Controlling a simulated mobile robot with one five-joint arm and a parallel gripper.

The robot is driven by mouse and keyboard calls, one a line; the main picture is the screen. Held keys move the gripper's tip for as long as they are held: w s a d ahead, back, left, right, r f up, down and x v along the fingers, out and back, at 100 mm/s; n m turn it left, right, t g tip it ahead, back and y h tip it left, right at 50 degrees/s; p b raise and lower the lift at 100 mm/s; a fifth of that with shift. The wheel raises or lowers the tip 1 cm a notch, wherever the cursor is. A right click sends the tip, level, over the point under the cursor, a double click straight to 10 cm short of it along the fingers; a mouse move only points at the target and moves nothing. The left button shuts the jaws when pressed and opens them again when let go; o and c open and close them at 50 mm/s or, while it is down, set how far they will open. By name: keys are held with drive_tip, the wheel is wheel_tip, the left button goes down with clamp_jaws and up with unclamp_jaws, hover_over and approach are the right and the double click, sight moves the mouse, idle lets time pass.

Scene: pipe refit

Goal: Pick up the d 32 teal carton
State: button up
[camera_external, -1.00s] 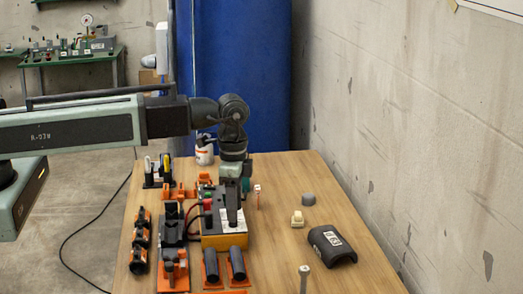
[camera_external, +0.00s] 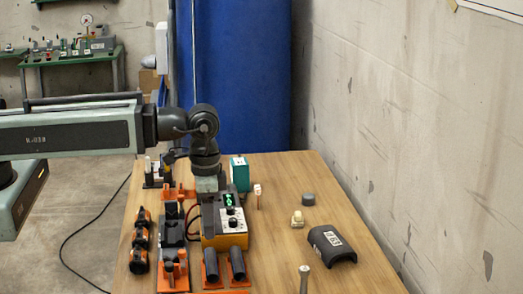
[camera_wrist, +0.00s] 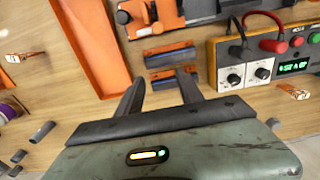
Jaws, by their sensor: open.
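The teal carton (camera_external: 240,174) stands upright on the wooden table, behind the orange and grey device, in the external view. It has a white top and is not visible in the wrist view. My gripper (camera_external: 206,184) hangs just left of the carton in the external view, apart from it as far as I can tell; its fingers are hard to make out there. In the wrist view my gripper (camera_wrist: 161,82) shows two dark fingers spread apart with nothing between them.
The orange and grey device (camera_external: 223,222) with knobs and a green display stands close by. Orange fixtures (camera_external: 172,276) and dark clamps (camera_external: 140,240) crowd the left. A black curved cover (camera_external: 331,246) and a grey cylinder (camera_external: 308,199) lie on the clearer right side.

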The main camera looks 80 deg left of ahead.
drive_tip(key=shift+o, duration=0.4)
drive_tip(key=o, duration=0.9)
